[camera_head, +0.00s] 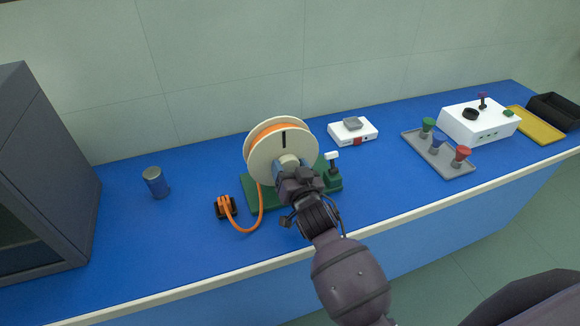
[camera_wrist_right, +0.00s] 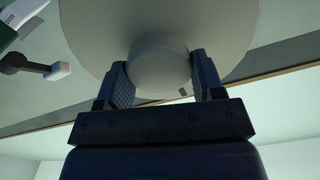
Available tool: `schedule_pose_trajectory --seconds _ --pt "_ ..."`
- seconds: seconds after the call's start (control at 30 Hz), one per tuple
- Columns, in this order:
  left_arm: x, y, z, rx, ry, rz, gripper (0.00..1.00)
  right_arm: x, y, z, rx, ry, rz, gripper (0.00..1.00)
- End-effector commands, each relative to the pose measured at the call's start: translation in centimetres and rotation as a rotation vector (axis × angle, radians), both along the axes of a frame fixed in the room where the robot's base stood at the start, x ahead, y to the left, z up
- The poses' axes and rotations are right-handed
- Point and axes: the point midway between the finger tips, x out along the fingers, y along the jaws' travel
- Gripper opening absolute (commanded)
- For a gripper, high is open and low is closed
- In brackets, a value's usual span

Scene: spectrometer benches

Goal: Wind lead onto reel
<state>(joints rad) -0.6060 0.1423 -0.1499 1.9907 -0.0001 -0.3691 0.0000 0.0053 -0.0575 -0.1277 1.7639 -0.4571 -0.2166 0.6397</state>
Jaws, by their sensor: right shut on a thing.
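The cream reel (camera_head: 268,148) stands upright on a green base (camera_head: 262,193) on the blue bench, with orange lead (camera_head: 262,129) wound between its flanges. The lead's free part (camera_head: 261,210) hangs down the front and curves to a small dark block (camera_head: 226,207) with an orange end. My right gripper (camera_head: 290,176) is at the front of the reel. In the right wrist view, its two fingers (camera_wrist_right: 160,82) are shut on the round hub knob (camera_wrist_right: 160,65) in the middle of the reel's face (camera_wrist_right: 90,30). My left gripper is not in view.
A white-topped lever (camera_head: 332,158) stands right of the reel. A blue-grey can (camera_head: 156,183) and a dark cabinet (camera_head: 45,170) are at left. A white scale (camera_head: 353,131), a grey tray (camera_head: 437,155) of coloured plugs, a white box (camera_head: 478,121) and a yellow tray (camera_head: 536,126) are at right.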

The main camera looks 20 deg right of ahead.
Motion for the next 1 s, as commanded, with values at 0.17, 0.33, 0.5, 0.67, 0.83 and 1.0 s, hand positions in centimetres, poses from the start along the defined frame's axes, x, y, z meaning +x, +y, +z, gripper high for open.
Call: schedule_pose_trajectory --seconds 0.17,0.33,0.5,0.67,0.83,1.0 --pt "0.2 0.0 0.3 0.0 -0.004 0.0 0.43 0.0 0.0 0.0 0.032 0.0 0.0 0.19" --pt "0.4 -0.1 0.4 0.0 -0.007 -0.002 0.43 0.0 0.0 0.0 0.033 0.0 0.0 0.65" --pt "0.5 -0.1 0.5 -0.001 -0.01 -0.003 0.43 0.0 0.0 0.0 0.031 0.0 0.0 0.87" --pt "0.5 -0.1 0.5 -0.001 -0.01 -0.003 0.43 0.0 0.0 0.0 0.03 0.0 0.0 0.87" --pt "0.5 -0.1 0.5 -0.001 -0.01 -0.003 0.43 -0.3 0.0 0.0 0.029 0.001 -0.001 0.87" --pt "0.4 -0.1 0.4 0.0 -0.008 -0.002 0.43 -2.1 -0.2 -0.1 0.028 0.002 -0.002 0.87"
